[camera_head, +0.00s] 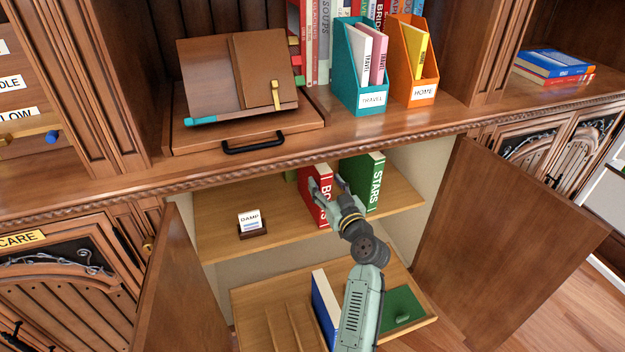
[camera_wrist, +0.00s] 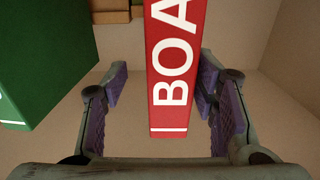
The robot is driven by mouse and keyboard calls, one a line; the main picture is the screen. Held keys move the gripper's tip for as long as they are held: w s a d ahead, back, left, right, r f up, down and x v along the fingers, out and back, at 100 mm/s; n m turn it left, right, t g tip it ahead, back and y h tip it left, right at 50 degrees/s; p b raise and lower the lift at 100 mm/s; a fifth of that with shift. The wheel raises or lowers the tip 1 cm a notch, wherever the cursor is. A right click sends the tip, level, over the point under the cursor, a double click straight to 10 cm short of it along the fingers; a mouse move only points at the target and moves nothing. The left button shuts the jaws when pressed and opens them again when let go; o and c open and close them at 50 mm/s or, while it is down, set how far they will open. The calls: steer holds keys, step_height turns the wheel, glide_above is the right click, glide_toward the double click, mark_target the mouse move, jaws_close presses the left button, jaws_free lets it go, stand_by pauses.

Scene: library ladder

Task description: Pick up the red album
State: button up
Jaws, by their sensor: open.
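The red album (camera_head: 316,176) stands upright on the cabinet's upper shelf, with white letters on its spine. In the wrist view the red album (camera_wrist: 174,80) reaches between the two fingers. My gripper (camera_head: 328,186) is open at the album's spine, one finger on each side. In the wrist view the spine is nearer the right finger, with a wider gap on the left; I cannot tell whether the right finger touches it. My gripper hides part of the album in the head view.
A DAMP card (camera_head: 250,221) stands on the same shelf (camera_head: 290,215). Below is a slotted board (camera_head: 262,318) with a blue album (camera_head: 324,305). Open doors (camera_head: 505,235) flank the cabinet.

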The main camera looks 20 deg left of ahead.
steer(key=x, duration=0.2)
steer(key=p+x, duration=0.2)
steer(key=x, duration=0.1)
steer(key=shift+a, duration=0.6)
jaws_close()
steer(key=shift+w+r, duration=0.1)
steer(key=shift+r, duration=0.1)
stand_by(0.4)
